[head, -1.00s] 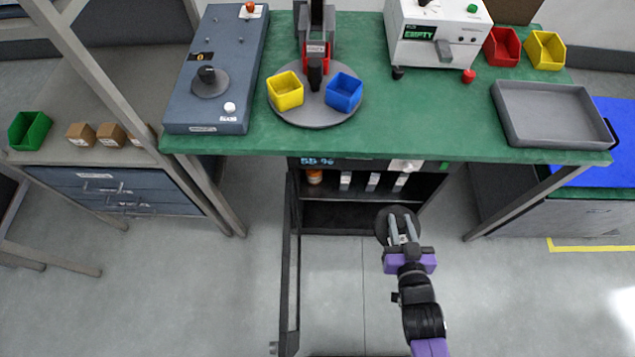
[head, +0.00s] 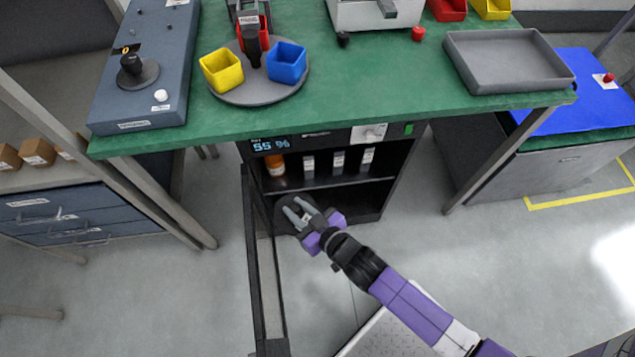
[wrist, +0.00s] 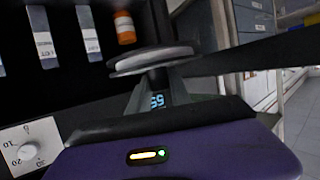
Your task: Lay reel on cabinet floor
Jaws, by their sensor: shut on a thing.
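The reel (head: 290,211), a dark round disc with a pale rim in the wrist view (wrist: 155,58), is held between the fingertips of my gripper (head: 301,214). My gripper is shut on it. In the head view, the reel is at the left side of the lower opening of the dark cabinet (head: 385,190), below its shelf (head: 330,188). The cabinet floor (head: 360,215) shows to the right of my gripper; I cannot tell whether the reel touches it. My fingers and the reel hide part of the cabinet's left interior.
The cabinet door (head: 262,285) stands open at the left, close to my gripper. An orange bottle (head: 275,165) and several pale-labelled items stand on the shelf above. A green bench (head: 400,100) overhangs the cabinet. The floor to the right is clear.

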